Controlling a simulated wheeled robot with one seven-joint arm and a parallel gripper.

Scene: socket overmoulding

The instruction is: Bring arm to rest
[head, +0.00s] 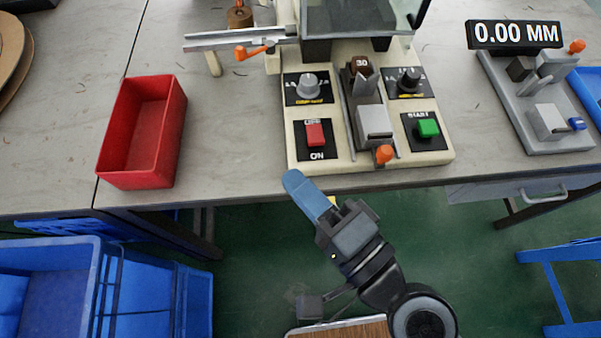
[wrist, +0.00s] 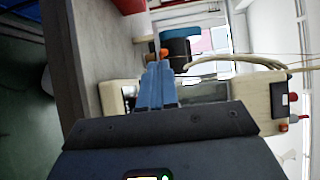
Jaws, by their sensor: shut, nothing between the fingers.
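My gripper (head: 308,193) has blue fingers and is in front of the table's front edge in the head view, apart from the machine. Its fingers are together with nothing between them. The blue fingers also show in the wrist view (wrist: 158,88), pointing up in the picture. The rest of my arm reaches down to the lower right over the green floor in the head view. The cream machine (head: 353,162) stands on the table just beyond the gripper, with a red button (head: 315,134), a green button (head: 427,128) and dials.
An empty red bin (head: 112,140) is on the table at left. A grey measuring device (head: 510,95) with a 0.00 MM display (head: 514,34) is at right. Blue crates (head: 106,262) stand at lower left. A blue frame (head: 545,255) is at lower right.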

